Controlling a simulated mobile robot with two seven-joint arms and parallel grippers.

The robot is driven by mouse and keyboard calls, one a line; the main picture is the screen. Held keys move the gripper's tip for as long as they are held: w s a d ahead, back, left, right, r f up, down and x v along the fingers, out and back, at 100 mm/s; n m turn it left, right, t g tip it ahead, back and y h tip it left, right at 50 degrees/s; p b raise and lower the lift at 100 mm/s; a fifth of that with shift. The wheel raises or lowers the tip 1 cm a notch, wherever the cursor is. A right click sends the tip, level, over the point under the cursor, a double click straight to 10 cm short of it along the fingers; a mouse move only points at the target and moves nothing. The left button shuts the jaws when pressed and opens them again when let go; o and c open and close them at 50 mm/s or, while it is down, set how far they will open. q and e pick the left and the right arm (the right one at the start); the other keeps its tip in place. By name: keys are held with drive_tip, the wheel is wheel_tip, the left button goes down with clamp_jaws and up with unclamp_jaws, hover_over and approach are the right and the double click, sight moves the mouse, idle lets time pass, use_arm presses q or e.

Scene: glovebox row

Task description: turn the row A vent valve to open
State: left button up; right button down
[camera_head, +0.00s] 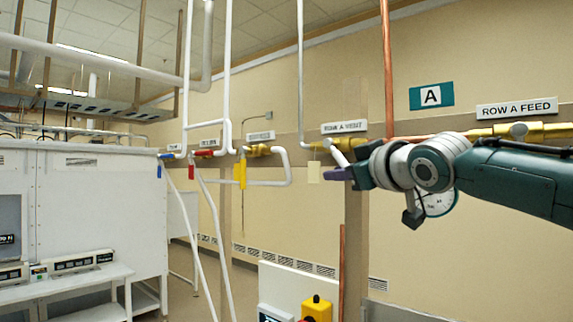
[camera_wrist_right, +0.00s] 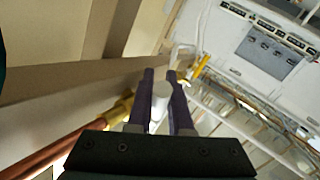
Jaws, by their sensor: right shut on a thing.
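The row A vent valve hangs on the wall under the "ROW A VENT" sign (camera_head: 344,127); its brass body is partly hidden by my right arm. Its pale lever handle (camera_head: 339,156) slants down to the right, towards my right gripper (camera_head: 340,174). In the right wrist view, the purple fingers of the right gripper (camera_wrist_right: 161,80) are on either side of the white handle end (camera_wrist_right: 162,91), shut on it. A brass fitting (camera_wrist_right: 119,112) shows beside the fingers. My left gripper is not in view.
A pale tag (camera_head: 313,173) hangs left of the gripper. A copper pipe (camera_head: 387,70) runs down close behind my right arm. A "ROW A FEED" sign (camera_head: 516,108) and brass valve (camera_head: 518,131) are at right. Valves with red (camera_head: 206,153) and yellow (camera_head: 240,173) handles are further left.

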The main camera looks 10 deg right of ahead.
drive_tip(key=shift+s+d+r+n+g+h+p, duration=0.3)
drive_tip(key=shift+s+n+g+p, duration=0.1)
drive_tip(key=shift+g+p, duration=0.6)
drive_tip(key=shift+s+d+r+n+g+h+p, duration=0.15)
drive_tip(key=shift+s+d+n+g+h+p, duration=0.2)
drive_tip(key=shift+g+p, duration=0.65)
drive_tip(key=shift+s+d+r+n+g+h+p, duration=0.2)
drive_tip(key=shift+n+g+p, duration=0.35)
drive_tip(key=shift+p, duration=0.75)
drive_tip(key=shift+s, duration=0.1)
drive_tip(key=c, duration=0.8)
unclamp_jaws()
drive_tip(key=shift+r, duration=0.1)
drive_tip(key=shift+c, duration=0.2)
